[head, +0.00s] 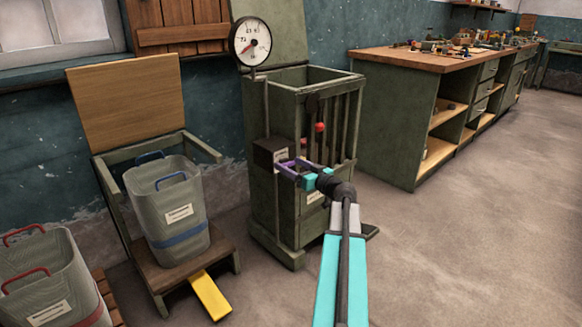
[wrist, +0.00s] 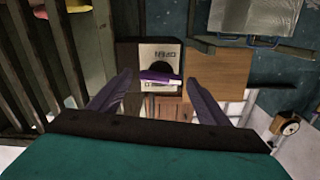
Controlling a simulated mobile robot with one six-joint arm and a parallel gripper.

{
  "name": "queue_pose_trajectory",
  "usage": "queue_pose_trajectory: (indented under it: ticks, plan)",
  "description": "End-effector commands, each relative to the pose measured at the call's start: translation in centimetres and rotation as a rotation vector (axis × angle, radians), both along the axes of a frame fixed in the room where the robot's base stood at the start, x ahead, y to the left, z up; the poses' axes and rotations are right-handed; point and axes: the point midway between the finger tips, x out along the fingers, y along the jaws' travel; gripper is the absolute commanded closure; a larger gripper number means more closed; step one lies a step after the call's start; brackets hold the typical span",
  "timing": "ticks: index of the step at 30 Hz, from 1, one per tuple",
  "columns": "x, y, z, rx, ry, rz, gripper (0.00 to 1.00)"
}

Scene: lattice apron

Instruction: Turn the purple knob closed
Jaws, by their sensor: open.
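The purple knob (wrist: 161,77) shows in the wrist view as a flat purple bar in front of a white label with dark print (wrist: 160,56). The label is on a dark box (head: 270,151) on the side of the green slatted cabinet (head: 272,200). My gripper (head: 284,168) is at this box in the head view, and I cannot pick the knob out there. In the wrist view, my gripper's two fingers (wrist: 158,80) are spread wide, one on each side of the knob, with gaps on both sides. The fingers look empty. I cannot tell their distance from the knob.
A round dial gauge (head: 250,41) stands above the cabinet. A red ball-ended part (head: 320,127) is by the slats. A grey bin (head: 168,205) on a wooden stand with a yellow pedal (head: 210,295) is to the left. A workbench (head: 420,120) stands right; floor there is clear.

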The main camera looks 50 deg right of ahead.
Motion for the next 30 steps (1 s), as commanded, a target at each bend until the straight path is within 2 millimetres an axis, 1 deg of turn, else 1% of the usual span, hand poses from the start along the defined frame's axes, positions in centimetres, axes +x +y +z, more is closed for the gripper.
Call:
queue_pose_trajectory:
  ticks: [1,2,6,9,10,20,25,30]
  plan:
    - [-0.02,0.0,0.01,0.0,0.0,0.0,0.3]
    - [-0.02,0.0,0.01,0.0,0.0,0.0,0.33]
    - [-0.03,-0.01,0.01,0.0,0.0,0.0,0.57]
    - [-0.03,-0.01,0.01,0.0,0.0,0.0,0.71]
    - [0.01,0.5,0.01,0.0,0.0,0.002,0.71]
    - [0.0,0.08,-0.05,0.036,-0.002,0.003,0.71]
    - [0.0,0.03,-0.08,0.101,-0.007,0.003,0.71]
    - [0.0,-0.04,-0.1,0.205,-0.014,0.003,0.71]
